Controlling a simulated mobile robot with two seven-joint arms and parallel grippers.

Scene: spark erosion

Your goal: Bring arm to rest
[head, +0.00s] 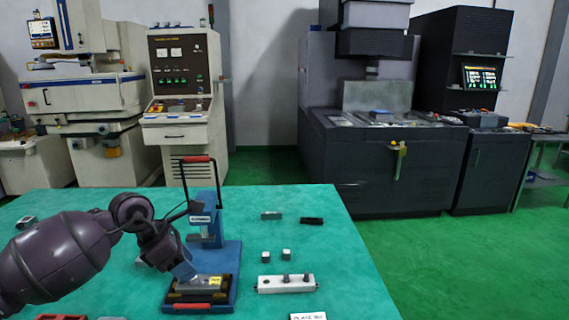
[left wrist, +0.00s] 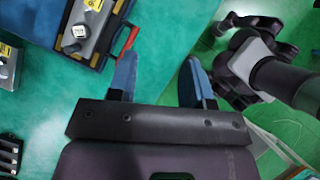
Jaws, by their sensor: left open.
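My left arm (head: 62,252) reaches in from the left over the green table (head: 345,270). Its left gripper (head: 186,272) points down by the blue stand (head: 230,255) with the red-handled lever. In the left wrist view the two blue fingers of the gripper (left wrist: 158,80) stand apart with only green surface between them. The left finger appears close to the red handle of the blue-edged tray; whether they touch is unclear. A metal block (head: 203,284) with a yellow label lies in that tray; it also shows in the left wrist view (left wrist: 84,28). My right gripper is not in view.
Machines (head: 390,165) stand behind the table. Green floor (head: 460,245) is clear at right.

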